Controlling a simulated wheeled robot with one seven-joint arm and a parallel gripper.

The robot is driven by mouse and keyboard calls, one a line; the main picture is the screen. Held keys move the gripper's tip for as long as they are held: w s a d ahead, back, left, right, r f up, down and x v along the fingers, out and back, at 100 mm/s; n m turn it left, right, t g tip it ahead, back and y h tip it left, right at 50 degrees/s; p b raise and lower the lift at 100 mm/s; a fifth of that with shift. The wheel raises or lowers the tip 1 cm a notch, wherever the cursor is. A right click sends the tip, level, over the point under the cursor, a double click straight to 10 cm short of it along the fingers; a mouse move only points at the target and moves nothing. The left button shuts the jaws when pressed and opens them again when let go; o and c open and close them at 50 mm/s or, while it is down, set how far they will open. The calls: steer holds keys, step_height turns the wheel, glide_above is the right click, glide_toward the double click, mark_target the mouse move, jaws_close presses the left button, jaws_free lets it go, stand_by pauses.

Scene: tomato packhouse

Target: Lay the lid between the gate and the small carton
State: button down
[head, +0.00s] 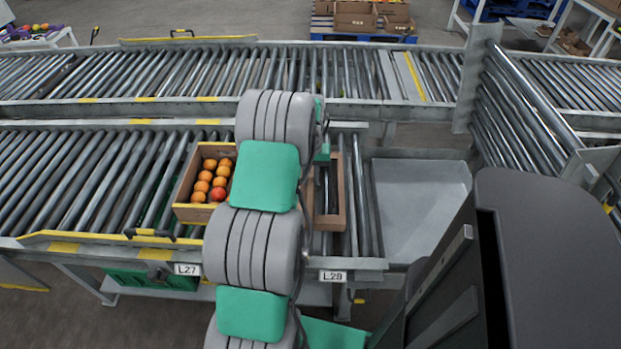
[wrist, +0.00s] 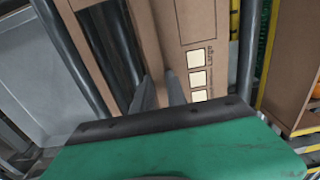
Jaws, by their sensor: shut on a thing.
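My gripper (wrist: 162,92) is shut on an edge of a brown cardboard piece, which I take to be the lid (wrist: 194,25); pale printed labels show on its face. In the head view part of the brown lid (head: 334,222) shows beside my arm, over the rollers; my arm hides the rest and the gripper. I cannot tell whether it touches the rollers. An open carton (head: 188,213) of orange-red tomatoes, seemingly the small carton, stands left of it and shows at the wrist view's right edge (wrist: 290,80). A raised roller section, seemingly the gate (head: 520,110), stands at the right.
A bare metal plate (head: 425,200) lies right of the near rollers. The near conveyor (head: 80,170) is clear left of the carton. A second conveyor (head: 180,75) runs behind it. Plates marked L27 (head: 187,269) and L28 (head: 333,276) are on the front rail.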

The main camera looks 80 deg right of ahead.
mark_target(311, 180)
steer(key=c, duration=1.3)
jaws_free()
steer(key=shift+f, duration=0.1)
steer(key=shift+c, duration=0.2)
step_height(311, 180, up, 12)
steer(key=p, duration=0.2)
steer(key=w+a+r+n, duration=0.2)
steer(key=w+a, duration=0.2)
steer(key=w, duration=0.3)
steer(key=w+a+r+n, duration=0.1)
steer(key=w+a+r, duration=0.2)
steer(key=w+a, duration=0.35)
steer(key=w+a+r+n, duration=0.3)
steer(key=w+a+n, duration=0.2)
steer(key=w+a, duration=0.9)
steer(key=s+a+n+t, duration=0.1)
steer(key=s+a+n, duration=0.2)
steer(key=a, duration=1.1)
steer(key=s+a+f+n+t, duration=0.1)
steer(key=a+n, duration=0.3)
steer(key=a, duration=1.1)
steer(key=shift+s+f, duration=0.2)
steer(key=shift+s, duration=0.7)
